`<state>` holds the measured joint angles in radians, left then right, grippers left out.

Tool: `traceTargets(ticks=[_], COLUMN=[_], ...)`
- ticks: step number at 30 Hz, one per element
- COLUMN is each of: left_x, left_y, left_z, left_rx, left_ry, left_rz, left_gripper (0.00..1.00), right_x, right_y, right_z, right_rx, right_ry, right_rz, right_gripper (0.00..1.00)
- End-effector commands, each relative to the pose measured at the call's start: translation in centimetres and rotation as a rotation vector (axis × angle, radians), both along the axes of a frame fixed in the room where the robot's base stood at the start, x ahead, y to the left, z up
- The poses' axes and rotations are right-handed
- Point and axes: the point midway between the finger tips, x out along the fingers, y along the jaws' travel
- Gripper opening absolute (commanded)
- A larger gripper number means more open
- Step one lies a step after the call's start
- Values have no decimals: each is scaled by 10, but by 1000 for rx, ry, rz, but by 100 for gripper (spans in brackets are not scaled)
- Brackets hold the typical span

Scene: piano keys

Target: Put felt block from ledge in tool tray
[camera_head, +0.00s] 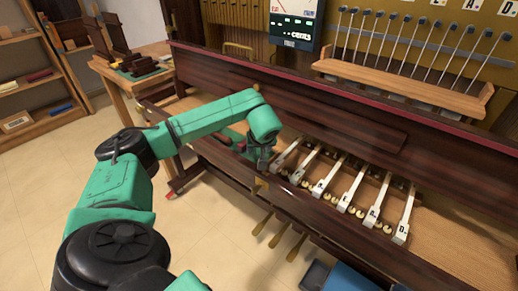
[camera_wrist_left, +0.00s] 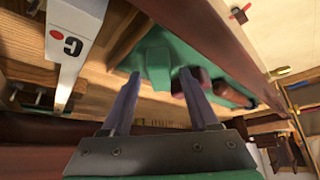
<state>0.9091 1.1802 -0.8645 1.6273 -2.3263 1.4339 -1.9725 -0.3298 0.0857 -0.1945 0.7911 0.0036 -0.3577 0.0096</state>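My left gripper (camera_head: 262,162) is at the left end of the piano's key row in the head view. In the left wrist view its two fingers (camera_wrist_left: 160,108) stand apart with nothing held between them. Beyond them is a flat green surface (camera_wrist_left: 150,55), perhaps the lining of the tool tray, with dark red-brown rounded pieces (camera_wrist_left: 197,78) on it. Part of this green area shows behind my wrist in the head view. I cannot pick out the felt block with certainty. My right gripper is out of view.
White keys (camera_head: 352,186) stand in a row right of my gripper; a white key marked C (camera_wrist_left: 72,42) is close to my left fingers. A wooden rack (camera_head: 400,85) is above. A workbench (camera_head: 130,78) and shelves (camera_head: 30,90) are at left.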

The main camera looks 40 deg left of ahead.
Motion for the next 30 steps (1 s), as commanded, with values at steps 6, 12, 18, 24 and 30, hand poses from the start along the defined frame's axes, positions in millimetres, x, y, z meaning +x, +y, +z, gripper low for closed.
traceTargets(ticks=[6, 12, 18, 24, 30], left_x=[-4, -23, -40, -45, -45], left_y=[-5, -26, -43, -47, -47], left_z=[16, 61, 98, 105, 105], left_rx=[0, 1, 0, 0, 0], left_ry=[-4, -5, -4, 0, 0], left_rz=[-2, -3, -2, -1, -1], left_gripper=[61, 61, 61, 61, 61], right_x=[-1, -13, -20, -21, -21], right_y=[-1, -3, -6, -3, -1], right_z=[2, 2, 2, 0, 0], right_rx=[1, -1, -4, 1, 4], right_ry=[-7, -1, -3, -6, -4], right_rz=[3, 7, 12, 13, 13], right_gripper=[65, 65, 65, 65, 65])
